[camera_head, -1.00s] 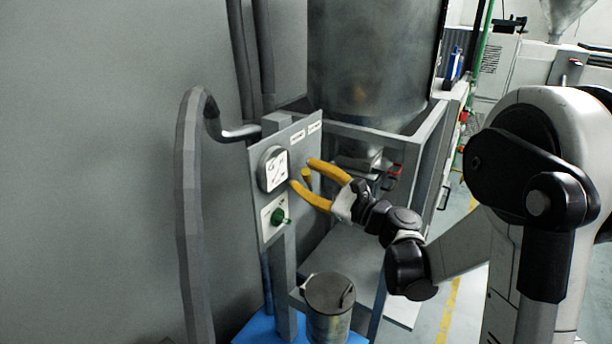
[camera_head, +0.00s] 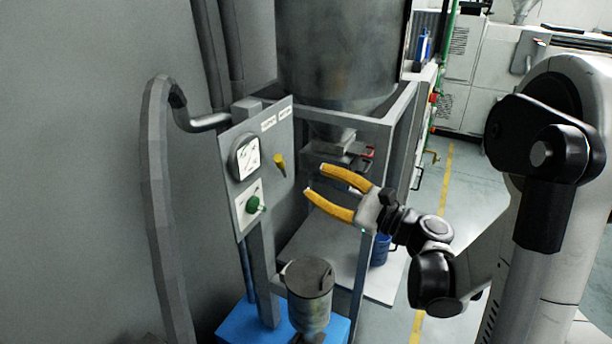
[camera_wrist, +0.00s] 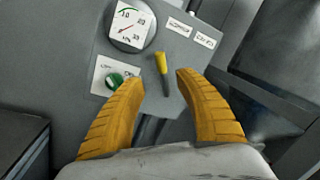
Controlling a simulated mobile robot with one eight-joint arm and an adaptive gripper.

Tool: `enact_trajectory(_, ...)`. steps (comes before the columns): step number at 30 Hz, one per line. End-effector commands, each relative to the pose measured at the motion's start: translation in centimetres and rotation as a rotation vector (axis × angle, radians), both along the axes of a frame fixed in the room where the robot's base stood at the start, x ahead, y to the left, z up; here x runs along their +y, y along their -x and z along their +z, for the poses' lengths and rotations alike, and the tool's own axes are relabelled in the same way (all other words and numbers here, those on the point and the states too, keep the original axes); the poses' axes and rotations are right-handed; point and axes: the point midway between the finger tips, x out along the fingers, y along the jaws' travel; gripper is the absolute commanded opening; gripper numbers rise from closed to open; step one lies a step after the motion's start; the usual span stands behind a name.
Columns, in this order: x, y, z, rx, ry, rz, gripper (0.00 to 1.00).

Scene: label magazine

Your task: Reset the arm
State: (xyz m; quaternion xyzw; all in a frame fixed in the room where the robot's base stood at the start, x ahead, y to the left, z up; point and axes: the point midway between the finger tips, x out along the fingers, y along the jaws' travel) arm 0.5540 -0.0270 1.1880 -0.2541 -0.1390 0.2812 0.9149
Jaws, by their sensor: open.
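My gripper (camera_head: 313,180) has two yellow fingers, spread open with nothing between them. In the head view it is to the right of the grey control panel (camera_head: 266,207), with a clear gap to it. The panel carries a round white gauge (camera_head: 248,157), a green knob (camera_head: 253,204) and a yellow-handled lever (camera_head: 279,165). In the wrist view the open fingers (camera_wrist: 161,80) point toward the panel. The yellow lever (camera_wrist: 161,63) shows between and beyond the fingertips, apart from them. The green knob (camera_wrist: 115,80) is beyond the left finger.
A large metal hopper (camera_head: 342,60) on a grey frame (camera_head: 400,135) stands behind the panel. A lidded metal canister (camera_head: 309,295) stands below on a blue base (camera_head: 236,322). A thick grey pipe (camera_head: 160,190) runs at left. Open floor (camera_head: 465,180) with a yellow line is at right.

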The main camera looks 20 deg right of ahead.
Motion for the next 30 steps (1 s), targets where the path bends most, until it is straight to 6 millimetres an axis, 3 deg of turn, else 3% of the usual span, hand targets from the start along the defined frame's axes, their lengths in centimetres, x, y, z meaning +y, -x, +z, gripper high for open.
enact_trajectory(17,0.5,0.3,-0.2,0.004,0.035,0.006,0.41)
enact_trajectory(23,4.5,1.5,-2.1,0.026,0.359,0.057,0.41)
enact_trajectory(27,7.2,4.1,-4.4,0.018,0.716,0.138,0.41)
enact_trajectory(30,8.2,6.4,-5.9,-0.008,0.972,0.210,0.41)
